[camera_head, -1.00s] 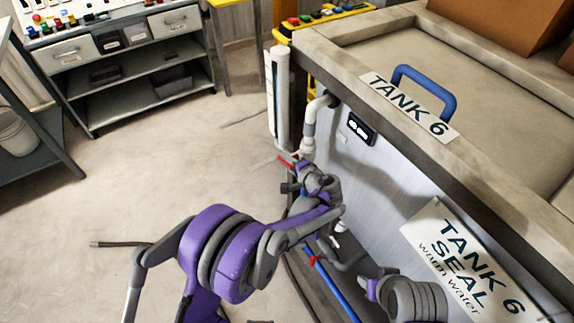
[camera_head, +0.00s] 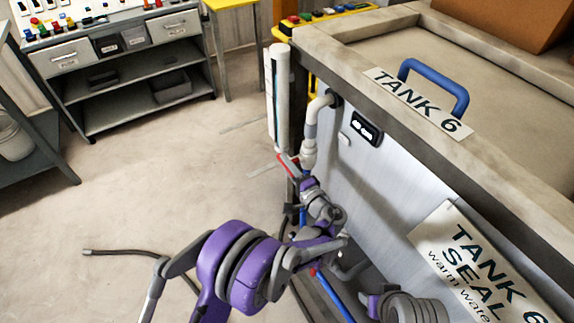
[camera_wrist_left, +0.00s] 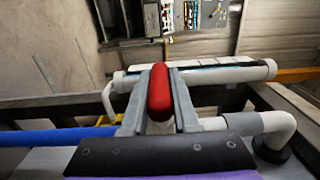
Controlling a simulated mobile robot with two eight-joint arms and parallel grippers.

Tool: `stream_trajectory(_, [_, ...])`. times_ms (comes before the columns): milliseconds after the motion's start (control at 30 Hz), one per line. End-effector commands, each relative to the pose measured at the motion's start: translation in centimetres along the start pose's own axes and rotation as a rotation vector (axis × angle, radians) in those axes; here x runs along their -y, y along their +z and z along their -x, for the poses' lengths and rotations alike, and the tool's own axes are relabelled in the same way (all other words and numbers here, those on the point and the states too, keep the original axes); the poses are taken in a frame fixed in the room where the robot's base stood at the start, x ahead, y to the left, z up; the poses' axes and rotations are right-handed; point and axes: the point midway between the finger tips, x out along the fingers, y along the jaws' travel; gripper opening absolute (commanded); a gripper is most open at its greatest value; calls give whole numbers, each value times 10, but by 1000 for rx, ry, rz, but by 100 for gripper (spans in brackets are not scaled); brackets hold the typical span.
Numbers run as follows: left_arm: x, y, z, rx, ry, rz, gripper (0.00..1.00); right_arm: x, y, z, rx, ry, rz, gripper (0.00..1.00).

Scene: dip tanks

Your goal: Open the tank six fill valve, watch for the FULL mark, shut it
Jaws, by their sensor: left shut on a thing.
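The tank six fill valve lever is red and sits by the white fill pipe (camera_head: 311,125) at the tank's near left corner. In the left wrist view the red lever (camera_wrist_left: 160,92) stands between the fingers of my left gripper (camera_wrist_left: 160,100), which is shut on it. In the head view my left gripper (camera_head: 299,172) is small at the red lever (camera_head: 286,164). A white upright gauge tube (camera_head: 282,95) stands beside the pipe. A small dark display (camera_head: 366,128) is on the tank wall; its text is unreadable. I cannot make out a FULL mark. My right gripper is not in view.
Tank 6 (camera_head: 470,55) fills the right side, with a blue handle (camera_head: 462,100) and a seal sign (camera_head: 480,265). A blue hose (camera_head: 334,300) runs below my left arm. A cable (camera_head: 120,252) lies on the floor. Open floor lies left; a shelf cart (camera_head: 130,95) stands behind.

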Motion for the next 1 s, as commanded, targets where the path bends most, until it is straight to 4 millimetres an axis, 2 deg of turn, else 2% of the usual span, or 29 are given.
stream_trajectory(233, [0,1,-1,3,-1,-1,0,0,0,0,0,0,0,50])
stream_trajectory(267, [0,1,-1,3,-1,-2,32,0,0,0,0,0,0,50])
stream_trajectory(400, [0,1,-1,2,-1,-2,57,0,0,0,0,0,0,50])
stream_trajectory(767, [0,0,4,1,0,-1,57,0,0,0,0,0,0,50])
stream_trajectory(867, [0,-1,15,-2,0,-1,57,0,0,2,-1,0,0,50])
stream_trajectory(1000, [1,-1,43,-3,1,0,57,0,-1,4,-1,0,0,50])
